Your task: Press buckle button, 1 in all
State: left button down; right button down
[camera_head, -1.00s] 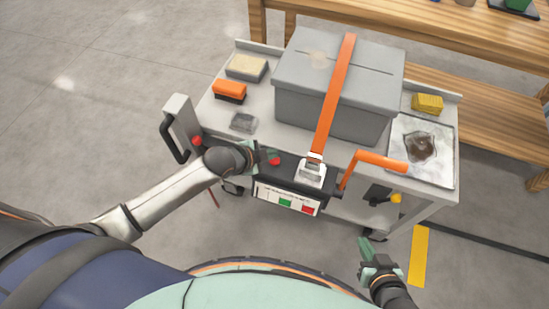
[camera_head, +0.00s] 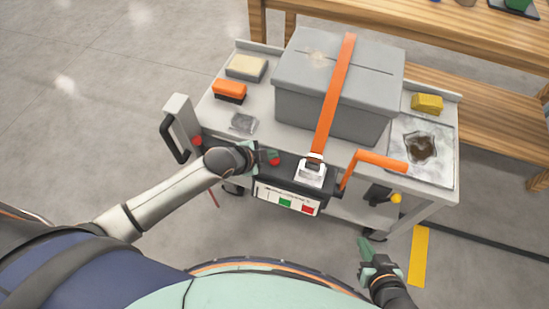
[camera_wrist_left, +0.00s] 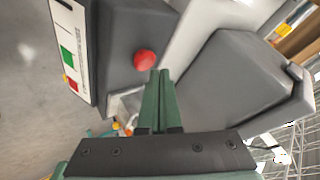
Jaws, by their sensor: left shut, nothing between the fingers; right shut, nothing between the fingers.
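A silver buckle (camera_head: 310,172) sits at the lower end of the orange strap (camera_head: 335,95), at the front edge of the cart. A red button (camera_head: 274,158) is on the dark control box (camera_head: 287,193) just left of the buckle. My left gripper (camera_head: 258,155) is shut and empty, close to the red button. In the left wrist view its shut fingers (camera_wrist_left: 160,75) point up, with their tips near the red button (camera_wrist_left: 145,60); I cannot tell whether they touch it. My right gripper (camera_head: 363,245) is shut and empty, low in front of the cart.
The strap crosses a grey lidded box (camera_head: 340,75) on the cart. An orange handle (camera_head: 375,160) sticks out right of the buckle. An orange brush (camera_head: 230,90) and a yellow sponge (camera_head: 427,103) lie on the cart. A wooden bench (camera_head: 430,35) stands behind.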

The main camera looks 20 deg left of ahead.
aim_at(271, 162)
pick_arm(q)
jog(key=shift+f, duration=0.3)
jog(key=shift+f+b, duration=0.3)
jog(key=shift+f, duration=0.25)
dwell(0.8)
jog(key=shift+r+p, duration=0.9)
jog(key=shift+p, duration=0.2)
notch_tip(271, 162, up, 5)
jog(key=p, duration=0.5)
jog(key=shift+r+p, duration=0.15)
jog(key=shift+p, duration=0.15)
